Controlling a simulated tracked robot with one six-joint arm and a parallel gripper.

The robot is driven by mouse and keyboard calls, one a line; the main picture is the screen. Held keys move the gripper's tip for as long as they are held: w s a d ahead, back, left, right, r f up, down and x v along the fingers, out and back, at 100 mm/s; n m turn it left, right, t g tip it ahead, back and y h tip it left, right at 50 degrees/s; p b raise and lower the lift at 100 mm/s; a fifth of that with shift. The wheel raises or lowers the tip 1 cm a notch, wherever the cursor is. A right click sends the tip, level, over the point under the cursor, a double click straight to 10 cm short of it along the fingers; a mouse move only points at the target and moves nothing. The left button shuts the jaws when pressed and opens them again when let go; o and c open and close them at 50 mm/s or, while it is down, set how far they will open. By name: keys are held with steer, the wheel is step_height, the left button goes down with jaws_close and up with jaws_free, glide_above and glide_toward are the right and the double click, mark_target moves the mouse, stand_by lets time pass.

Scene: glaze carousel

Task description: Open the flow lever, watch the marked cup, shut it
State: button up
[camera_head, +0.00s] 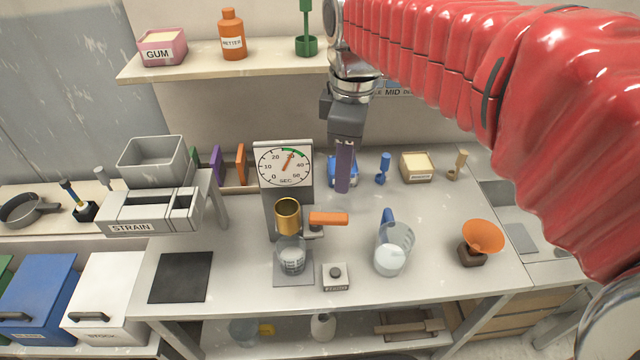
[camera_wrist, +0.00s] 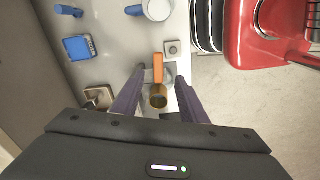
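The flow lever (camera_head: 328,218), a short orange handle, sticks out to the right below a brass funnel cup (camera_head: 288,216) on the grey dial stand. The marked cup (camera_head: 291,258), clear with dark lines, stands upright on the pad under the funnel; its level is hard to read. My gripper (camera_head: 344,188) hangs pointing down above and behind the lever, apart from it. In the wrist view, my gripper (camera_wrist: 161,75) has its two purple fingers spread, with the orange lever (camera_wrist: 158,67) showing between them farther off. Nothing is held.
A SEC dial (camera_head: 285,166) has its needle near the green band. A small button box (camera_head: 335,276) stands in front, and a clear jug (camera_head: 392,250) to the right. An orange bowl (camera_head: 482,238) is farther right. A dark mat (camera_head: 181,277) lies left. A shelf (camera_head: 220,66) hangs behind.

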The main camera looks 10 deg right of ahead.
steer(key=s+d+f+m+t, duration=0.2)
steer(key=s+d+f+m, duration=0.1)
steer(key=s+m, duration=0.3)
steer(key=s+d+f+m+t, duration=0.3)
steer(key=s+m, duration=0.3)
steer(key=m, duration=0.2)
steer(key=shift+d, duration=0.1)
steer(key=shift+c, duration=1)
